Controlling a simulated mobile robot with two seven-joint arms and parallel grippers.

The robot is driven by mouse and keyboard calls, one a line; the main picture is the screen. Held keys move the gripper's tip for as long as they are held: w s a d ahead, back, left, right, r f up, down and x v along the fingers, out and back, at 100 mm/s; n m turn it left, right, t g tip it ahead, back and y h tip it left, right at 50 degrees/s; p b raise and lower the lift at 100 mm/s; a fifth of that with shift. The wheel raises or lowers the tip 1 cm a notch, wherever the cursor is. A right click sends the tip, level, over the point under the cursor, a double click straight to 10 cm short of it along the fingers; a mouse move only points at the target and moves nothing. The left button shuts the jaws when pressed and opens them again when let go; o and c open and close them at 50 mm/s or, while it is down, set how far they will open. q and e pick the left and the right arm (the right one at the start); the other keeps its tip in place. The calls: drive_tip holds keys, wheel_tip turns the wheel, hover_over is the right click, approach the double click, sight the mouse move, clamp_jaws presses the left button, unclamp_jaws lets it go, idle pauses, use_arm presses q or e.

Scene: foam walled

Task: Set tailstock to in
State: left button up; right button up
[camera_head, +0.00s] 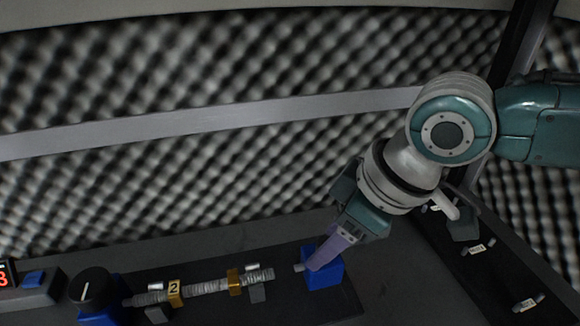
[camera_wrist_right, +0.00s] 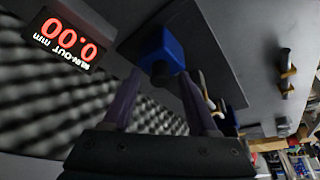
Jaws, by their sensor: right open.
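The tailstock looks to be the blue block (camera_head: 326,274) at the right end of the dark base, with a short grey pin pointing left toward the shaft (camera_head: 208,287). A gap separates the pin from the shaft's right end. My right gripper (camera_head: 318,262) reaches down at the block, its purple fingers overlapping it. In the right wrist view the blue block (camera_wrist_right: 160,48), with a dark round end facing me, lies between and beyond the open fingertips (camera_wrist_right: 161,80). I cannot tell whether a finger touches it. My left gripper is out of view.
The shaft carries gold collars, one tagged 2, above grey supports. A blue unit with a black knob (camera_head: 92,285) stands at its left end. A red run-out display (camera_wrist_right: 66,40) reads 0.00. Small labelled parts (camera_head: 478,248) lie at right; a foam wall stands behind.

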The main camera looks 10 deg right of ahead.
clamp_jaws()
idle(0.3)
idle(1.0)
